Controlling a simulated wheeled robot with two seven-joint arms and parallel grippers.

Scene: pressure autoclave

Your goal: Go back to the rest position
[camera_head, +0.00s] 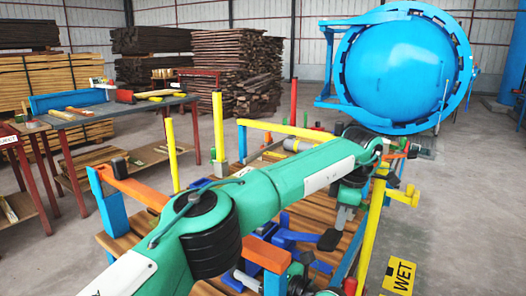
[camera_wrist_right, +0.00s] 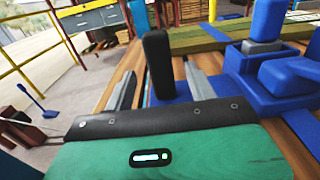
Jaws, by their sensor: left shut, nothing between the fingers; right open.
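My left arm crosses the head view from the lower left. Its gripper (camera_head: 345,215) hangs at the far end of the arm, low over the wooden-decked cart, and looks shut and empty. My right gripper (camera_wrist_right: 160,72) is open in the right wrist view, with one grey finger on each side of a black upright handle (camera_wrist_right: 157,65). I cannot tell whether the handle is between the fingers or just beyond them. The handle stands by a blue base on the wooden deck (camera_wrist_right: 126,75). I cannot make out the right gripper clearly in the head view.
Blue clamp-like fixtures (camera_wrist_right: 265,65) stand close right of my right gripper. Yellow posts (camera_head: 372,235) and an orange bar (camera_head: 130,185) edge the cart. A workbench (camera_head: 85,115) stands left. The blue autoclave (camera_head: 405,70) is at the back right. Open floor lies between.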

